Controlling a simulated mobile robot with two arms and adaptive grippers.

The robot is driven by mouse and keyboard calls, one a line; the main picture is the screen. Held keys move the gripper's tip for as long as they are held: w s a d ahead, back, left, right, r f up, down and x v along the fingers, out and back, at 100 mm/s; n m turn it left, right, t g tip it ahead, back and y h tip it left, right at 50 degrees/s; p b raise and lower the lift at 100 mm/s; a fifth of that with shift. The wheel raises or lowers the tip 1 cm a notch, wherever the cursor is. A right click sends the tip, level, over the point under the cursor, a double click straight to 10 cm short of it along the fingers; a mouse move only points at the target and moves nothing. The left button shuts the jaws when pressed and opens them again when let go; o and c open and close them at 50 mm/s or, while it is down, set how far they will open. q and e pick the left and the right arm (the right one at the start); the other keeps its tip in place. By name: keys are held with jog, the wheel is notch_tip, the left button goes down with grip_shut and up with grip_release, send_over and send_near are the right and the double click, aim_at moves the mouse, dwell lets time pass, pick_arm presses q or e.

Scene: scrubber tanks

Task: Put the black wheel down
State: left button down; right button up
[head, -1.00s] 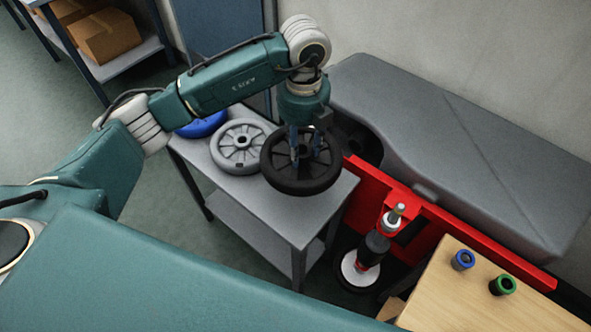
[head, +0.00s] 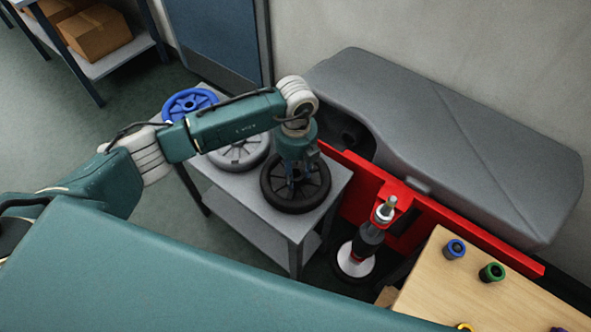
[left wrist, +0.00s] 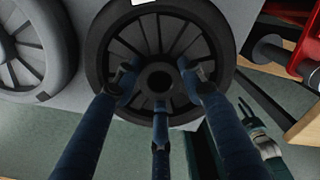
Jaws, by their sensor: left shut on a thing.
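The black wheel (head: 314,195) is a spoked disc lying flat at the right end of the grey table (head: 232,190). In the left wrist view the black wheel (left wrist: 222,40) fills the upper middle, its hub between my fingers. My left gripper (head: 297,180) points down over the wheel's middle and is shut on it; it also shows in the left wrist view (left wrist: 160,85). The wheel appears to be at the tabletop, but its underside is hidden, so I cannot tell if it touches.
A grey wheel (head: 240,155) and a blue wheel (head: 180,106) lie on the table's left part. A red frame (head: 440,230) with a grey cover (head: 470,150) stands to the right.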

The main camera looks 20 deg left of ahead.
pick_arm(q)
jog(key=shift+f, duration=0.1)
jog(key=c, duration=1)
grip_release()
jog(key=shift+c, duration=0.2)
jog(key=shift+r, duration=0.35)
notch_tip(320, 180, up, 12)
jog(key=b, duration=0.2)
jog(key=shift+f, duration=0.2)
